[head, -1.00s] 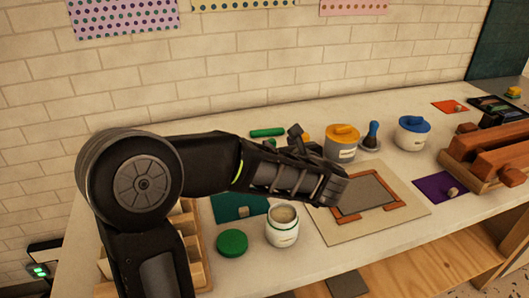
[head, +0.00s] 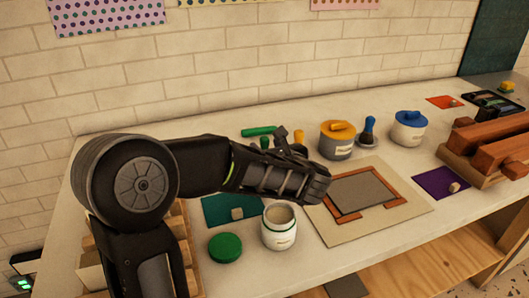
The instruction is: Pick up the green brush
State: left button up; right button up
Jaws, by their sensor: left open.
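A small green piece (head: 264,142), which looks like the top of the green brush, shows just behind my left gripper; the rest of it is hidden by my arm. My left gripper (head: 289,144) is open, with its dark fingers reaching toward the back of the table close to this green piece. I cannot tell whether they touch it. An orange brush handle (head: 299,137) shows just right of the fingers, and a blue brush (head: 368,130) stands farther right. My right gripper is not in view.
A green roller-shaped piece (head: 258,131) lies behind. Orange-lidded (head: 337,140) and blue-lidded (head: 409,128) pots stand to the right. An open white jar (head: 279,229), a green lid (head: 225,248) and a framed board (head: 335,235) are in front.

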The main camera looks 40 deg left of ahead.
pick_arm(q)
jog(key=shift+w+a, duration=0.1)
jog(key=shift+w, duration=0.05)
jog(key=shift+p+x, duration=0.65)
jog(key=shift+x, duration=1.95)
jog(key=shift+f, duration=0.1)
grip_shut()
